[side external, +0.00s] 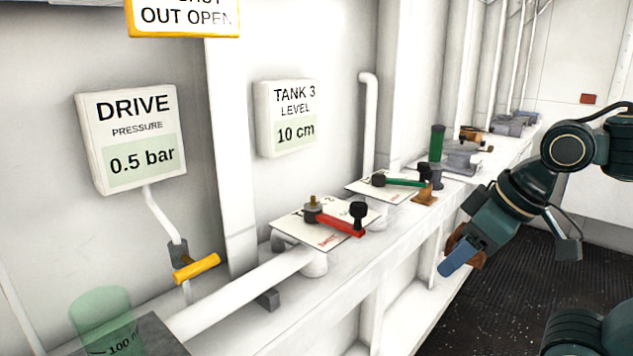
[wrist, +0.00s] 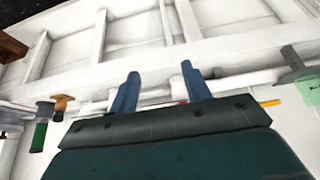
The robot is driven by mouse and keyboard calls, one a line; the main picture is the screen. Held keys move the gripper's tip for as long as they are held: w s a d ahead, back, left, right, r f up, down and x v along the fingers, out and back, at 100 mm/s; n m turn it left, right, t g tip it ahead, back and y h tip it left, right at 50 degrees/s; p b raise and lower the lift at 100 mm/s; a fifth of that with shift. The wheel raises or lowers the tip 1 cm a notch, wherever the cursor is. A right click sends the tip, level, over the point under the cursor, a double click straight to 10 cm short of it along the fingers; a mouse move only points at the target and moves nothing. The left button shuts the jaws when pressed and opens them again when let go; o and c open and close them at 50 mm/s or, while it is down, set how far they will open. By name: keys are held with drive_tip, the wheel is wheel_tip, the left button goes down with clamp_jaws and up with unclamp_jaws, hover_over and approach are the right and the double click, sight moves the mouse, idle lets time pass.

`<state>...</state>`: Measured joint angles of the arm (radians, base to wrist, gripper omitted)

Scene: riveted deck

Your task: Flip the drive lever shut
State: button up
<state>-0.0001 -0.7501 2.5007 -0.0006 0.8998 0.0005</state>
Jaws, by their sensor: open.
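The DRIVE gauge (side external: 130,138) on the wall reads 0.5 bar. A thin white pipe runs down from it to a small grey valve body. A yellow-orange lever (side external: 197,268) sits on that valve and sticks out sideways, roughly across the pipe. In the wrist view a small yellow piece (wrist: 271,103), probably this lever, shows to the right of my fingers. My gripper (side external: 460,262) is at the right of the side view, in front of the bench and well apart from the lever. Its two blue fingers (wrist: 160,88) stand apart with nothing gripped.
A red lever (side external: 340,225) and a green lever (side external: 405,182) sit on plates along the white bench, between my gripper and the yellow lever. A thick white pipe (side external: 235,295) and a green-tinted beaker (side external: 103,315) are near the yellow lever. The TANK 3 gauge (side external: 287,117) reads 10 cm.

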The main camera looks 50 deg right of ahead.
drive_tip(key=shift+c, duration=0.2)
drive_tip(key=shift+w+r, duration=0.15)
drive_tip(key=c, duration=0.7)
drive_tip(key=shift+w+d+r, duration=0.2)
drive_tip(key=shift+r, duration=0.05)
clamp_jaws()
drive_tip(key=w+d+r+m+h, duration=0.1)
drive_tip(key=w+d+r+m, duration=0.1)
drive_tip(key=w+d+r, duration=0.4)
drive_tip(key=w+d+r+m+g, duration=0.1)
drive_tip(key=w+d+r, duration=0.3)
drive_tip(key=d, duration=0.6)
drive_tip(key=w+d+r+m+g+h, duration=0.1)
drive_tip(key=w+d+r+m, duration=0.3)
drive_tip(key=w+d, duration=0.5)
drive_tip(key=shift+d+m, duration=0.3)
drive_tip(key=shift+d, duration=0.5)
